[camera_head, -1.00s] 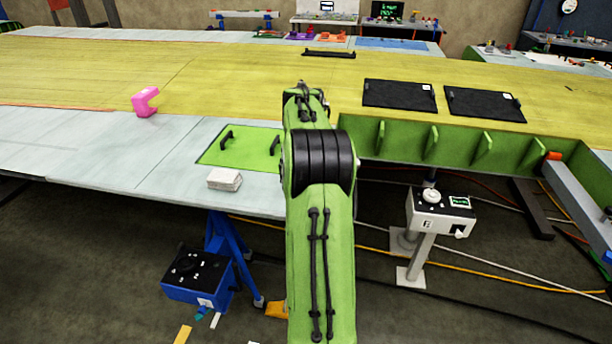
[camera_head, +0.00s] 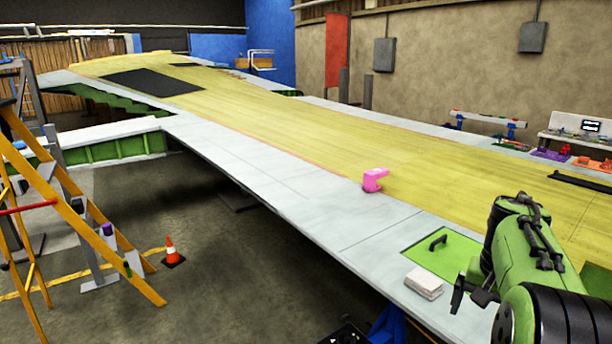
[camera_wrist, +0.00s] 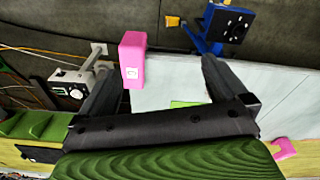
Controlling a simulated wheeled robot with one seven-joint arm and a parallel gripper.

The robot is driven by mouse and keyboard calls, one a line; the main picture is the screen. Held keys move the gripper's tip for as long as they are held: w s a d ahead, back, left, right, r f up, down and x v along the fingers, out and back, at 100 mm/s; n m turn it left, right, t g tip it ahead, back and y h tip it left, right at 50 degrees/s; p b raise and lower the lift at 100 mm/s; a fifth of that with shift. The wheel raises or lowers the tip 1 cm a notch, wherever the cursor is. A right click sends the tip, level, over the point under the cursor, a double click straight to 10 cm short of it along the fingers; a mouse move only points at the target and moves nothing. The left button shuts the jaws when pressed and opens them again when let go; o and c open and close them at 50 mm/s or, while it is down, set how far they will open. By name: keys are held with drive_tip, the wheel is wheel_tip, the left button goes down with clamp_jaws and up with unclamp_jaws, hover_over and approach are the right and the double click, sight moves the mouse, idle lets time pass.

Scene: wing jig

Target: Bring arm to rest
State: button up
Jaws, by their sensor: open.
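My arm shows at the right edge of the head view, bent over the wing's near edge. My gripper (camera_head: 472,292) hangs at its end with dark fingers, partly hidden by the arm. In the wrist view my gripper (camera_wrist: 157,65) has its two fingers spread wide apart. A pink block with a white label (camera_wrist: 132,60) shows between them, close to the left finger. The jaws are not closed on it; its distance from the fingers is hard to tell.
The long wing (camera_head: 300,190) fills the middle. A pink clamp-like piece (camera_head: 375,180), a green panel (camera_head: 440,250) and a white stack (camera_head: 424,281) are on it. An orange ladder (camera_head: 85,215) and a traffic cone (camera_head: 172,250) stand on the floor at left.

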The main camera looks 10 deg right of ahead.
drive_tip(key=s+a+r+n+t+h, duration=0.1)
drive_tip(key=a+n, duration=0.1)
drive_tip(key=a, duration=0.5)
drive_tip(key=s+a+r+n+t, duration=0.1)
drive_tip(key=a+r+n, duration=0.1)
drive_tip(key=a, duration=0.5)
drive_tip(key=s+a+f+n+t+y+b, duration=0.1)
drive_tip(key=s+a+f+n+t, duration=0.2)
drive_tip(key=s+a, duration=0.9)
wheel_tip(320, 180, down, 2)
drive_tip(key=a+n, duration=0.1)
drive_tip(key=n, duration=0.2)
drive_tip(key=shift+a+f+y, duration=0.2)
drive_tip(key=shift+a+y, duration=0.05)
drive_tip(key=shift+y, duration=0.15)
drive_tip(key=shift+s, duration=0.1)
